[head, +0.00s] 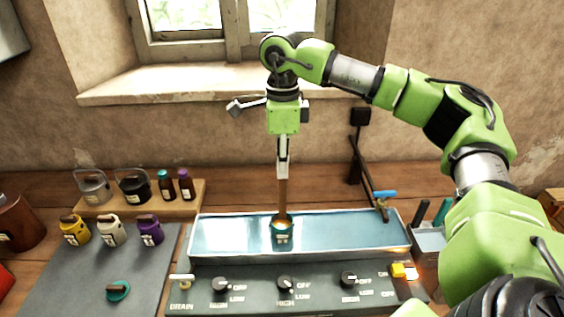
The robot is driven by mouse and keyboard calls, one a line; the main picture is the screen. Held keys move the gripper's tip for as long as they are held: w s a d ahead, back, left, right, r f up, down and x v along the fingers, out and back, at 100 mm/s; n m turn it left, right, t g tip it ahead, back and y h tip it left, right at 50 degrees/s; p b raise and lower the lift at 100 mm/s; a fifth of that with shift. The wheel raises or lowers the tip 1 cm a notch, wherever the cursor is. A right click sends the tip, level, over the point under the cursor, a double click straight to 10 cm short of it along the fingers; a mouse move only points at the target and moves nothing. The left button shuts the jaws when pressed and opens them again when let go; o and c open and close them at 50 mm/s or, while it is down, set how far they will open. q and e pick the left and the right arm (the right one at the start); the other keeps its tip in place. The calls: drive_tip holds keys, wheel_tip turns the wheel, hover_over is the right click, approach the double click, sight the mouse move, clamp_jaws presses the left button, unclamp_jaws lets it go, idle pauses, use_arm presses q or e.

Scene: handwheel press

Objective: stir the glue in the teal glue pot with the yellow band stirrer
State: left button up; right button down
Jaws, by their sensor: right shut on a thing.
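My right gripper (283,168) points straight down above the pot and is shut on the upper part of the stirrer (283,198). The stirrer is a thin brown stick, upright, with its lower end inside the pot. Its yellow band cannot be made out. A teal lid (118,290) with a brown handle lies on the grey mat. My left gripper is out of view.
The metal bath (345,226) has a front panel with several black knobs. A pipe with a blue-handled tap (384,195) stands at its right end.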

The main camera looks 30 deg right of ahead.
wheel_tip(320, 180, down, 5)
drive_tip(key=b, duration=0.3)
drive_tip(key=shift+w, duration=0.1)
idle(0.4)
